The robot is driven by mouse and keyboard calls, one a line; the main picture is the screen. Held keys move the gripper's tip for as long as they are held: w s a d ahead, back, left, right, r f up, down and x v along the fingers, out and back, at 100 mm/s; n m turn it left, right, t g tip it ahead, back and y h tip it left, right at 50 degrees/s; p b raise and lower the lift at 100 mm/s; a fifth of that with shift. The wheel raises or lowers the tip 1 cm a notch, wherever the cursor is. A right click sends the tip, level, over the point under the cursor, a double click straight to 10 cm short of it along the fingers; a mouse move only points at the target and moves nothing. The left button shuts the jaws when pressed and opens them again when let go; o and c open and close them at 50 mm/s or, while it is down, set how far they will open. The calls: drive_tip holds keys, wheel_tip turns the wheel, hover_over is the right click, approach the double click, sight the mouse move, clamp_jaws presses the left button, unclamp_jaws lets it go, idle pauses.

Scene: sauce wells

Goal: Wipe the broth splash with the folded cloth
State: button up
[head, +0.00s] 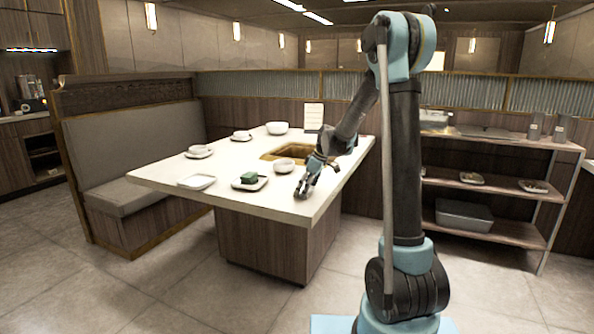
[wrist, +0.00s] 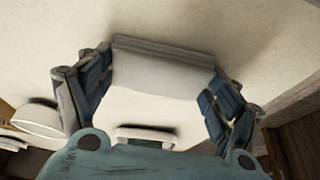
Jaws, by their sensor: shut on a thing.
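In the wrist view, my gripper (wrist: 160,85) has its two dark blue fingers on either side of a white folded cloth (wrist: 163,68) and is shut on it. The cloth's folded layers show along its upper edge. In the head view, my gripper (head: 306,186) is low over the front right part of the pale table (head: 230,169), close to the front edge. I cannot tell whether the cloth touches the tabletop. I cannot make out the broth splash in either view.
A green block (head: 249,177) sits on a white plate (head: 239,186) left of my gripper. A square sunken well (head: 288,152) lies behind. A bench (head: 130,155) borders the left.

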drive_tip(key=shift+w+d+r, duration=0.1)
drive_tip(key=shift+w, duration=0.2)
drive_tip(key=a, duration=0.4)
drive_tip(key=shift+w, duration=0.4)
drive_tip(key=shift+a, duration=0.25)
wheel_tip(320, 180, up, 3)
drive_tip(key=shift+s+r, duration=0.1)
drive_tip(key=shift+d+r, duration=0.15)
drive_tip(key=shift+r, duration=0.15)
drive_tip(key=shift+d+r, duration=0.1)
drive_tip(key=shift+r, duration=2.15)
